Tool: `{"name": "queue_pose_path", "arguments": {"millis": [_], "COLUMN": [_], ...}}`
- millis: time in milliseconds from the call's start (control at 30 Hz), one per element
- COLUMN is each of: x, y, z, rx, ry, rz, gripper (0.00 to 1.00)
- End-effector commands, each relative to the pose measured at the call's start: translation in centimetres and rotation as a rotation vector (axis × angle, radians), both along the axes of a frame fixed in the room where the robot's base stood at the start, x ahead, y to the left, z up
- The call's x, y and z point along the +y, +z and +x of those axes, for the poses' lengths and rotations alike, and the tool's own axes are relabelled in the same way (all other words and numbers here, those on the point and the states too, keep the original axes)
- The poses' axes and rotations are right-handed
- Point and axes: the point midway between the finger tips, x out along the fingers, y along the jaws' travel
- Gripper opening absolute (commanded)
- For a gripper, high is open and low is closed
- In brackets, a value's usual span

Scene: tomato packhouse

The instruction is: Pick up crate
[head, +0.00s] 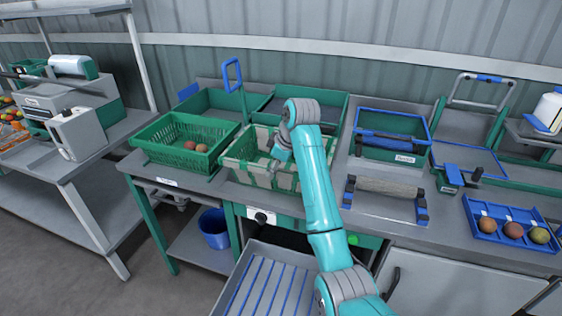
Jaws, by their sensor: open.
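A green slatted crate (163,152) with a few reddish-brown tomatoes (196,146) in it stands on the left part of the grey bench. A second crate (240,171), pale with green, stands just right of it. My gripper (273,166) is small in the head view, pointing down over this second crate. It is open, and I see nothing held in it. My arm covers the right part of the second crate, and I cannot tell whether the fingers touch it.
A blue-rimmed green box (392,153) and a roller (385,187) stand right of my arm. A blue tray (516,228) holds three round fruits. A blue bucket (214,238) sits below the bench. A side table (60,168) with a machine is at left.

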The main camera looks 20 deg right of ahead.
Motion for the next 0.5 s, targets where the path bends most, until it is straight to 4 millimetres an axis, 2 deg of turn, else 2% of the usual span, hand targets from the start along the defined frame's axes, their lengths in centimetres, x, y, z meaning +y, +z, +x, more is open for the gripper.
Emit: {"name": "queue_pose_path", "arguments": {"millis": [300, 500], "x": [0.9, 1.1], "y": [-3.3, -4.4], "z": [1.9, 2.4], "rx": [0.003, 0.001], "ry": [-0.001, -0.001], "rz": [0.0, 0.0], "gripper": [0.52, 0.52]}}
